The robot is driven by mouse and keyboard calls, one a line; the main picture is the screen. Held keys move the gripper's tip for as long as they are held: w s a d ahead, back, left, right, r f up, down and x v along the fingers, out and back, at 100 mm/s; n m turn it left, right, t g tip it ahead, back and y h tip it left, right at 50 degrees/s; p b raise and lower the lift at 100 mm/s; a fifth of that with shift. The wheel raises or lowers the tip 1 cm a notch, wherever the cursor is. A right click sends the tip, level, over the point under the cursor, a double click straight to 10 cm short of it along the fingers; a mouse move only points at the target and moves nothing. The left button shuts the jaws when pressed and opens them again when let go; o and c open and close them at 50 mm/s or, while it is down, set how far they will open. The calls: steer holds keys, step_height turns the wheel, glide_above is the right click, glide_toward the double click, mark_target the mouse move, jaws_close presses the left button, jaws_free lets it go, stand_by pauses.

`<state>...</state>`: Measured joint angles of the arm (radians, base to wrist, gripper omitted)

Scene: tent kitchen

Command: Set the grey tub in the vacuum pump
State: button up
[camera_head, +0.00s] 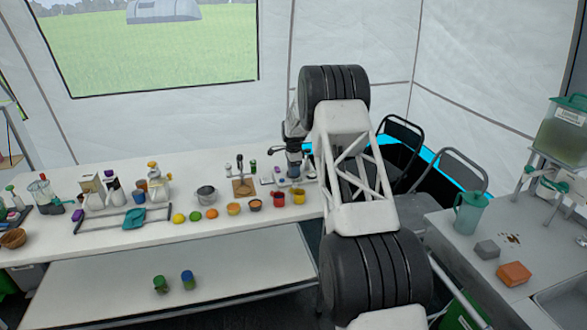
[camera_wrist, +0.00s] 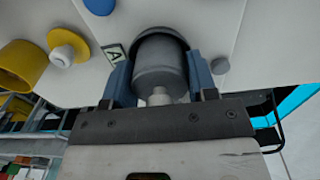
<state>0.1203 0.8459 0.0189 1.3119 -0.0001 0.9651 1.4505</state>
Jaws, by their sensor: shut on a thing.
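In the wrist view, my gripper (camera_wrist: 160,85) has its two blue fingers on either side of a grey cylindrical tub (camera_wrist: 160,60), shut on it. A dark rounded rim (camera_wrist: 157,33) curves around the tub's far side. I cannot tell whether this rim is part of the tub or of the vacuum pump. In the head view, my gripper (camera_head: 293,160) is low over the right end of the long white table, partly hidden by my arm. The tub cannot be made out clearly there. I cannot identify the vacuum pump with certainty in either view.
Dark folding chairs (camera_head: 400,135) are to the right.

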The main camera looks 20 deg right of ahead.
steer(key=o, duration=0.4)
steer(key=shift+o, duration=0.2)
steer(key=shift+r, duration=0.1)
steer(key=shift+r, duration=5.4)
